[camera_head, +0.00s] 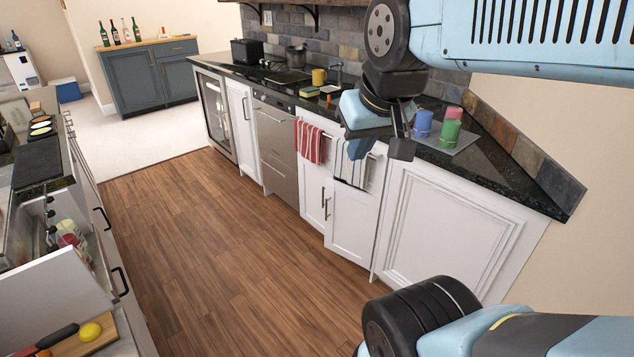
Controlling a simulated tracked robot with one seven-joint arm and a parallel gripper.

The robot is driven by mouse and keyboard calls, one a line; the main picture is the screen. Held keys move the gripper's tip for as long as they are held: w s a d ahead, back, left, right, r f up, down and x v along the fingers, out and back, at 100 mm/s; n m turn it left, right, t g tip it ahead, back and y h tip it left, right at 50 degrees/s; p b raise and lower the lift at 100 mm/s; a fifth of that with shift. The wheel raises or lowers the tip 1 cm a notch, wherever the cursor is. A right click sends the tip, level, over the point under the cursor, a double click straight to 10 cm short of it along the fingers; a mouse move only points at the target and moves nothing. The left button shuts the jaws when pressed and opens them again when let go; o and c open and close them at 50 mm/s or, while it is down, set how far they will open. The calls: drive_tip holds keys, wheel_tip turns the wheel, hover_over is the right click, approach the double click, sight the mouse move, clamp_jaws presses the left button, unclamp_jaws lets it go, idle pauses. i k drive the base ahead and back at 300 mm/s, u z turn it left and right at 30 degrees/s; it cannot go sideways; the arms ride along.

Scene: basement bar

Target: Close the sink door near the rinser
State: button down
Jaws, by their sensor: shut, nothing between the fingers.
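Below the dark counter are two white sink cabinet doors with upright bar handles: a left door (312,188) and a right door (350,222). The right door, nearer the rinser, seems to stand slightly out from the cabinet front; how far is hard to tell. A grey tray-like rinser (462,141) sits on the counter with blue, green and pink cups on it. My gripper (402,150) is shut and empty. In the picture it overlaps the counter's front edge, above and right of the right door. I cannot tell whether it touches anything.
A red striped towel (311,143) and a blue striped towel (352,164) hang above the doors. A steel dishwasher (276,145) is to the left, a white panel (440,235) to the right. The wooden floor (220,270) is clear. An opposite counter (125,335) lines the left.

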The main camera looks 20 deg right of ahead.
sight(351, 213)
drive_tip(key=z, duration=0.15)
drive_tip(key=i, duration=0.85)
drive_tip(key=u, duration=0.7)
